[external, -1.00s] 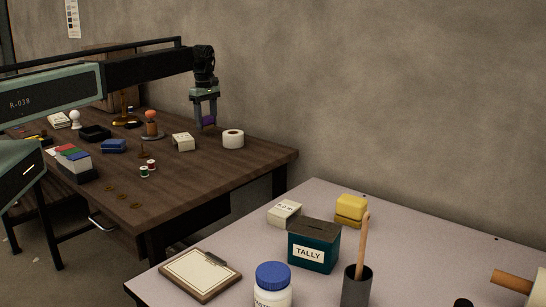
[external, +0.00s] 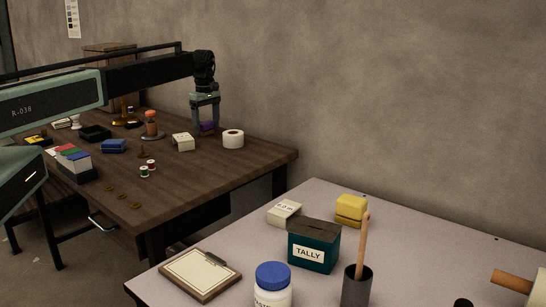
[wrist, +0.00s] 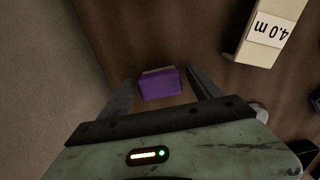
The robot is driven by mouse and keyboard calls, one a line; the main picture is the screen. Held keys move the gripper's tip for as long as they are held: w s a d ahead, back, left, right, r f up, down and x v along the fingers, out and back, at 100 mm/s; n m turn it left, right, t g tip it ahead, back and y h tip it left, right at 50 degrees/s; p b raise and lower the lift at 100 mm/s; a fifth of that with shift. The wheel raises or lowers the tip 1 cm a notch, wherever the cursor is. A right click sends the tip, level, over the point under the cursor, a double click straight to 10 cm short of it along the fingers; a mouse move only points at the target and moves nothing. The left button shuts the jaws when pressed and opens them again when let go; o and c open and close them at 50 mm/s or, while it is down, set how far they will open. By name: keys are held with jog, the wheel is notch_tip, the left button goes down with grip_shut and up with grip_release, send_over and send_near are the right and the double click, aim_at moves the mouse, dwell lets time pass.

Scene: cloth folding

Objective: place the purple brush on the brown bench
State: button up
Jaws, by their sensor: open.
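The purple brush (external: 208,127) is at the far side of the brown bench (external: 215,170), low between my fingers. In the wrist view the brush (wrist: 160,86) shows as a purple block with a pale brownish strip along one edge. My gripper (external: 206,130) points down over the bench near its back edge. In the wrist view my gripper (wrist: 160,76) is open, with a finger on each side of the brush and a gap to each. The brush appears to rest on the bench top; its underside is hidden.
A white tape roll (external: 233,139) stands to the right of my gripper, and a pale labelled box (external: 183,142) to the left. An orange-topped stand (external: 151,126) is farther left. The bench front right is clear. A pale table (external: 220,250) is nearer the camera.

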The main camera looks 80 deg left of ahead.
aim_at(206, 122)
notch_tip(206, 122, up, 12)
jog(key=p, duration=1.1)
jog(key=w+d+m, duration=0.4)
jog(key=w+d, duration=0.1)
jog(key=d, duration=0.6)
jog(key=w+d+m, duration=0.3)
jog(key=w+d, duration=0.1)
jog(key=d, duration=0.7)
jog(key=w+d+m, duration=0.4)
jog(key=w+d, duration=0.1)
jog(key=d, duration=0.6)
jog(key=s+d+m, duration=0.3)
jog(key=d+m, duration=0.5)
jog(key=d, duration=1.2)
jog(key=s+d+m, duration=0.4)
jog(key=d+m, duration=0.4)
jog(key=d, duration=1.3)
